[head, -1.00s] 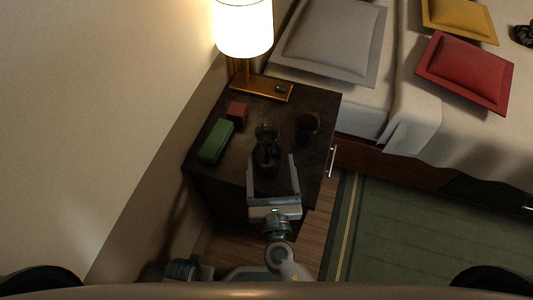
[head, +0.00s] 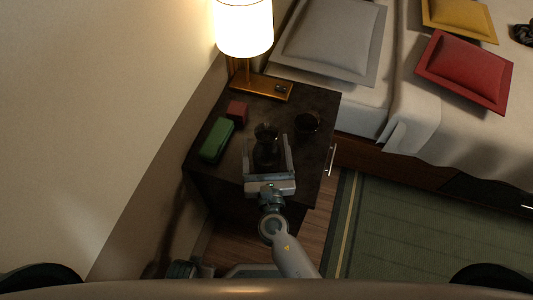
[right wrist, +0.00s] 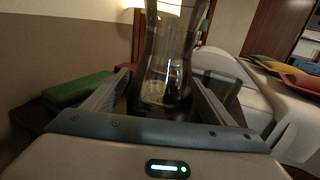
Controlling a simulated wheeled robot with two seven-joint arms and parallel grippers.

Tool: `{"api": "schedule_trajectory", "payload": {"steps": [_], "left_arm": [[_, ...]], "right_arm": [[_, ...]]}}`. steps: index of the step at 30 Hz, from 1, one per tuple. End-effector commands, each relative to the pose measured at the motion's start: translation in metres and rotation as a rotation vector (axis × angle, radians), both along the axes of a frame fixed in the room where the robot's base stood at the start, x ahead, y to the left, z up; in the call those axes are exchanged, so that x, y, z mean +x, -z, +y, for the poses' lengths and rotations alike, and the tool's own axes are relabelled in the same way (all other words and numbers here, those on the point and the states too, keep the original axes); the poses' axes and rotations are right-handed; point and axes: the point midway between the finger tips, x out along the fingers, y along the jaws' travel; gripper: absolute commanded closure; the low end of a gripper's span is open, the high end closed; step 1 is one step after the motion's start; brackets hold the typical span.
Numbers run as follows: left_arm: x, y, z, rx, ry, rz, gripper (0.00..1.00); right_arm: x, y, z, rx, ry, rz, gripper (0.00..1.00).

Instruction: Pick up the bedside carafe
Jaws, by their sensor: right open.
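The carafe (head: 266,146) is dark, clear glass and stands upright on the dark nightstand (head: 318,100). In the right wrist view the carafe (right wrist: 168,65) fills the middle, between the two fingers. My right gripper (head: 267,156) is open, with one finger on each side of the carafe. In the right wrist view the open right gripper (right wrist: 165,90) shows a finger on each side of the glass; I cannot tell whether either touches it. The carafe's top is cut off in that view.
A green box (head: 216,139) and a small red box (head: 237,112) lie left of the carafe. A dark glass (head: 307,124) stands to its right. A lit lamp (head: 244,30) stands behind on the nightstand. The bed (head: 365,108) is at the right, the wall at the left.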

Motion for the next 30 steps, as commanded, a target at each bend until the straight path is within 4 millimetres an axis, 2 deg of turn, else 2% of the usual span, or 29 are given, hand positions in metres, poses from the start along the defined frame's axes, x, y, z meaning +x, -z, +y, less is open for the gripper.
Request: {"api": "schedule_trajectory", "payload": {"steps": [3, 6, 19, 20, 27, 28, 30], "left_arm": [[-0.0026, 0.0024, 0.0006, 0.001, 0.0, 0.007, 0.69], [-0.0016, 0.0017, 0.0003, 0.001, 0.0, 0.005, 0.69], [0.0015, -0.0004, -0.0006, -0.001, 0.001, -0.002, 0.69], [0.0016, -0.0005, -0.0006, 0.0, 0.001, -0.002, 0.69], [0.0016, -0.0006, -0.0007, -0.001, 0.001, -0.002, 0.69], [0.0016, -0.0006, -0.0007, -0.001, 0.001, -0.002, 0.69], [0.0017, -0.0008, -0.0007, -0.001, 0.001, -0.002, 0.69]], "right_arm": [[0.0121, 0.0002, 0.0002, -0.001, 0.001, -0.001, 0.22], [0.0154, 0.0007, 0.0006, 0.0, 0.0, 0.0, 0.22], [0.0153, 0.0006, 0.0004, 0.0, 0.0, 0.0, 0.22], [0.0153, 0.0005, 0.0005, 0.0, 0.0, 0.0, 0.25], [0.0152, 0.0006, 0.0004, -0.001, 0.0, 0.0, 0.82], [0.0152, 0.0006, 0.0004, -0.001, 0.0, 0.0, 0.87], [0.0158, -0.0013, 0.0006, 0.0, 0.001, -0.003, 0.87]]}}
